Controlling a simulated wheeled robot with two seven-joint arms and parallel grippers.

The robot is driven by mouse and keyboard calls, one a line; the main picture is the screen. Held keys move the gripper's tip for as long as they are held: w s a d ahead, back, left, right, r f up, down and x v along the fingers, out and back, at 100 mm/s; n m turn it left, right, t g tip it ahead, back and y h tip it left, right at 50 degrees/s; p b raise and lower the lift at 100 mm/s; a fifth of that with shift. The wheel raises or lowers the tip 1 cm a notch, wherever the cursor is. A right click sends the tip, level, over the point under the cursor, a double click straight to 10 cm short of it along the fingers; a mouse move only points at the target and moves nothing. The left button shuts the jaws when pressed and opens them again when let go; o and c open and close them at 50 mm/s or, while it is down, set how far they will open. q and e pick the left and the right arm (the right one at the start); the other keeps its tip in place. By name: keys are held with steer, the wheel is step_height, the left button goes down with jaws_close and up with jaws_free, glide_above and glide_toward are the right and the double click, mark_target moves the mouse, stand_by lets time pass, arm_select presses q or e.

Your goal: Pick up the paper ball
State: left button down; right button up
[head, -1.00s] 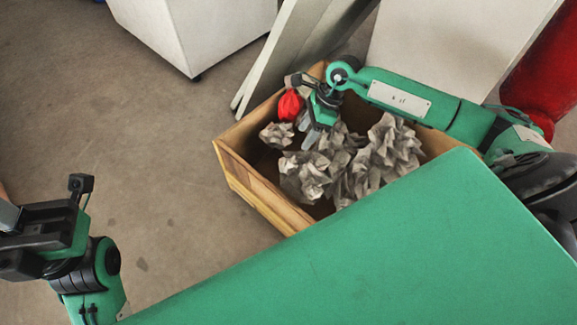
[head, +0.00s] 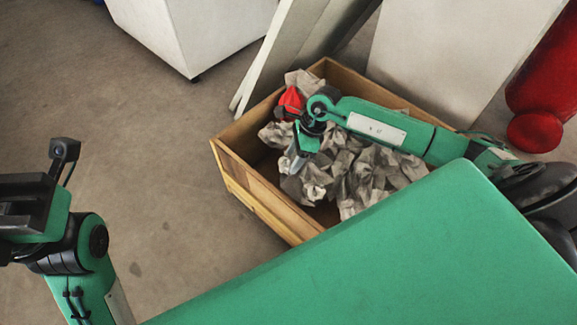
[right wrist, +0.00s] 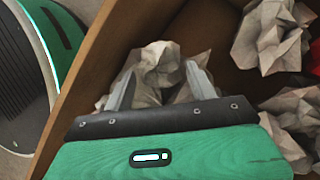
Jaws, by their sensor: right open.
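Several crumpled grey-beige paper balls lie in a wooden crate (head: 262,205). My right gripper (head: 296,166) is inside the crate, pointing down among them near its left part. In the right wrist view, its two fingers (right wrist: 160,88) are spread, with a paper ball (right wrist: 158,62) between and just beyond them. I cannot tell whether the fingers touch it. Another paper ball (right wrist: 270,36) lies to the right in that view. My left gripper (head: 28,205) is at the left edge of the head view, away from the crate; its fingertips are not clear.
A red object (head: 291,100) lies in the crate beside the paper. The crate walls surround the right gripper. Pale panels (head: 290,55) lean behind the crate, and a white cabinet (head: 190,35) stands at the back. A red cylinder (head: 545,75) stands at right. Floor at left is clear.

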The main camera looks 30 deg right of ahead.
steer(key=shift+b+x, duration=0.35)
steer(key=shift+x, duration=0.85)
steer(key=c, duration=0.6)
steer(key=shift+r, duration=0.15)
